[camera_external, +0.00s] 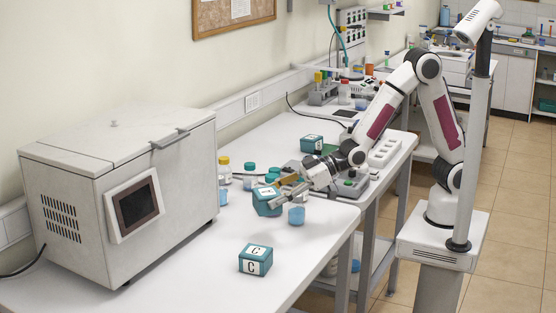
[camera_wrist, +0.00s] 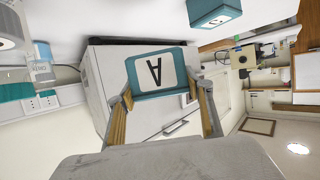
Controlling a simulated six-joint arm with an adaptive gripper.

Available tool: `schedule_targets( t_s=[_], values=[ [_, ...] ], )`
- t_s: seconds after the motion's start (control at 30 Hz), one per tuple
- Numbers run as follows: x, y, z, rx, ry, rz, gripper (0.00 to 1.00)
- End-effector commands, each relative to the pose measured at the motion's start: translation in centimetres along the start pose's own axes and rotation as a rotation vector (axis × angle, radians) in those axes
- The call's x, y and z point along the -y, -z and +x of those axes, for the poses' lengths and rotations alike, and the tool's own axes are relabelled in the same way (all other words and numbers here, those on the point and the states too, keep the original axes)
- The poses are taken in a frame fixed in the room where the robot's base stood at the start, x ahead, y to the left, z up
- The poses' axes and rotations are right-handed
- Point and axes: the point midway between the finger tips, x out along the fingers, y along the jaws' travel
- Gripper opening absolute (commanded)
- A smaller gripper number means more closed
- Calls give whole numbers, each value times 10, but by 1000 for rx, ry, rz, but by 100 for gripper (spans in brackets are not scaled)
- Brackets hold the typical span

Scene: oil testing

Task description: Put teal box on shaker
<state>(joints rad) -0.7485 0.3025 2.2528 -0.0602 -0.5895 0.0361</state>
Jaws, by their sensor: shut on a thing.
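My gripper (camera_external: 281,191) is shut on a teal box (camera_external: 267,206) with a white label. In the wrist view the held teal box (camera_wrist: 157,59) shows a letter A between the two fingers of my gripper (camera_wrist: 160,92). The box appears raised, but its exact height is unclear. A grey device with green and red buttons (camera_external: 350,184) sits right of my gripper, partly behind it. It may be the shaker; I cannot tell for sure.
A teal box marked C (camera_external: 255,260) lies on the front table. Another teal box (camera_external: 312,143) stands farther back. A blue cup (camera_external: 296,215) is close below my gripper. Small bottles (camera_external: 224,170) stand behind the held box. The large white machine (camera_external: 120,190) fills the left.

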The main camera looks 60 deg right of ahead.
Motion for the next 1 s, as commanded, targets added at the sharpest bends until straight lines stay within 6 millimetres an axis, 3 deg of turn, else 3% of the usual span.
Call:
schedule_targets(
  t_s=[0.77, 1.0],
  values=[
    [0, -11, 5, -2, 0, 0, 28],
    [0, -31, 13, 2, 0, 0, 28]
  ],
)
